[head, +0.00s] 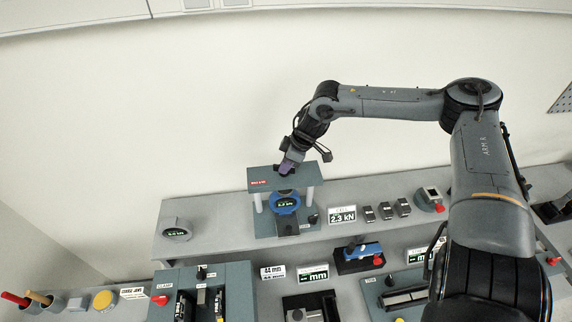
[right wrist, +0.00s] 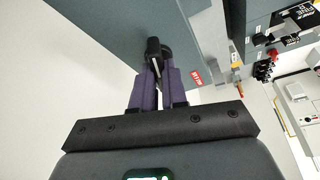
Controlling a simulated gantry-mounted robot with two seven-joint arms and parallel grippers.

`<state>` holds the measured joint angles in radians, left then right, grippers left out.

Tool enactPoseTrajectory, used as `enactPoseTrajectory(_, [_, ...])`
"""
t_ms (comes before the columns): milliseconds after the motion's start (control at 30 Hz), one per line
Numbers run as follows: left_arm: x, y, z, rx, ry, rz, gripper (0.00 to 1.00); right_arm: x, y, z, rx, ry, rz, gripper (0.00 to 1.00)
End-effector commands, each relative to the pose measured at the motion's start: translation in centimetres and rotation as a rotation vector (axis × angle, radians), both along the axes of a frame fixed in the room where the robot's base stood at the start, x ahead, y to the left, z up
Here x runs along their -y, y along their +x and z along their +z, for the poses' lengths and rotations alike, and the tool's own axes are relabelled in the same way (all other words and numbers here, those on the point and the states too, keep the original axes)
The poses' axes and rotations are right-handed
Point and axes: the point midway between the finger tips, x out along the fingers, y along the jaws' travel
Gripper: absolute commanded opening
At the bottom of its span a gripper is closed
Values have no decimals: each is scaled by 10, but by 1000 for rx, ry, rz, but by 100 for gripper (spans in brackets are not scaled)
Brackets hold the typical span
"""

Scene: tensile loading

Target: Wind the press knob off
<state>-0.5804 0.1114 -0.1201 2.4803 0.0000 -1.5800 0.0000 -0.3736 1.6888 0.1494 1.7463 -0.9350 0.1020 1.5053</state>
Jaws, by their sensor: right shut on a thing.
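The press (head: 307,175) is a grey frame with a flat top plate and two pale columns, standing on the back shelf in the head view. My right gripper (head: 288,168) reaches down to the top of the press. In the right wrist view, its purple fingers (right wrist: 155,78) are shut on the black press knob (right wrist: 153,47), above the grey top plate (right wrist: 110,28). The fingers hide part of the knob. Under the plate hangs a blue ring (head: 284,203) with a lit display. My left gripper is not in view.
A round gauge (head: 175,229) stands left of the press. A "2.3 kN" card (head: 342,215) and several small dark blocks (head: 386,210) lie to its right. A blue tool (head: 362,251) and a grey clamp station (head: 238,285) are in front.

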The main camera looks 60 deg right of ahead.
Motion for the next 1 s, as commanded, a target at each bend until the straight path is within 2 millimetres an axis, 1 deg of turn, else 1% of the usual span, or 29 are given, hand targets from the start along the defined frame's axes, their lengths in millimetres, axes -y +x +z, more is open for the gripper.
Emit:
enactPoseTrajectory(167, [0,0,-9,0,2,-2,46,2,0,-4,-2,-3,38,0])
enactPoseTrajectory(367, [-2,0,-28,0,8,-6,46,2,0,-7,-2,-3,149,0])
enactPoseTrajectory(700, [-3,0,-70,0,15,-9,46,5,1,-8,-7,-6,453,0])
enactPoseTrajectory(833, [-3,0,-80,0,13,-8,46,5,1,-7,-7,-5,574,0])
enactPoseTrajectory(1000, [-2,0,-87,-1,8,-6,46,5,2,-5,-8,-5,714,0])
